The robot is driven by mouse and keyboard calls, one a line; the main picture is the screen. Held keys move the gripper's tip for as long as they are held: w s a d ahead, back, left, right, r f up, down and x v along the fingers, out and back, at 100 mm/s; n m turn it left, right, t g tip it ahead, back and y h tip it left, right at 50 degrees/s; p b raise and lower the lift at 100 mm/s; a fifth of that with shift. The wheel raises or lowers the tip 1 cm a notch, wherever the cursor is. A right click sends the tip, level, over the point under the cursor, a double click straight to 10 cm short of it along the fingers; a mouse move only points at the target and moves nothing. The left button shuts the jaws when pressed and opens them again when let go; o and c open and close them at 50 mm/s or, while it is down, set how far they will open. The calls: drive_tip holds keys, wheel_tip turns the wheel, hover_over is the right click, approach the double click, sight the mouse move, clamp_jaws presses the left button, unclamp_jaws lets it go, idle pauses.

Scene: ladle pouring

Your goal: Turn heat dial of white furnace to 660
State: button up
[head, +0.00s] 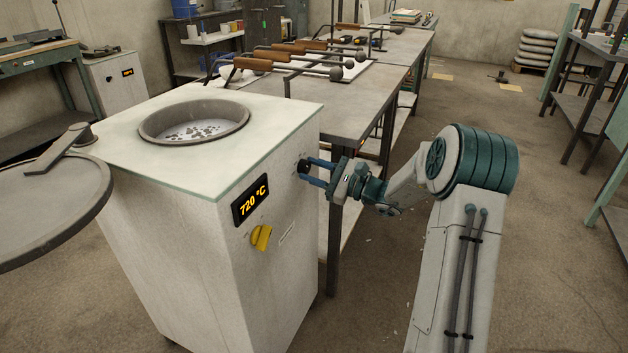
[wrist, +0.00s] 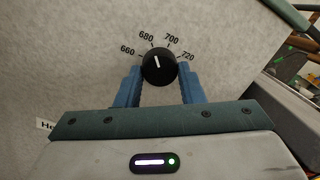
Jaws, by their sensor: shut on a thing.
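The white furnace (head: 190,250) stands at the left in the head view, with a lit display (head: 250,200) reading 720 °C. Its black heat dial (wrist: 159,67) is on the furnace face in the wrist view, with marks 660, 680, 700 and 720 around it. The dial's white pointer lies between 680 and 700, a little nearer 680. My gripper (wrist: 159,85) has its blue fingers on both sides of the dial and is shut on it. In the head view my gripper (head: 317,173) reaches the furnace's right-hand face, partly covering the dial (head: 304,167).
A yellow knob (head: 261,238) sits below the display. The open crucible well (head: 195,122) is in the furnace top, and a round lid (head: 50,205) is swung out left. A long table (head: 350,120) with ladles stands behind my gripper.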

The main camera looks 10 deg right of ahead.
drive_tip(key=n+b, duration=0.6)
drive_tip(key=n, duration=0.1)
drive_tip(key=shift+w+d+f+g, duration=0.15)
drive_tip(key=shift+f+g, duration=0.05)
drive_tip(key=shift+g, duration=0.2)
drive_tip(key=shift+r+n+b, duration=0.25)
drive_tip(key=shift+n+b, duration=1.35)
drive_tip(key=shift+n, duration=0.2)
drive_tip(key=shift+g+y, duration=0.3)
drive_tip(key=shift+g, duration=0.1)
drive_tip(key=o, duration=1)
drive_tip(key=shift+r, duration=0.1)
drive_tip(key=p+v, duration=0.3)
drive_tip(key=v, duration=1.1)
drive_tip(key=shift+p, duration=0.3)
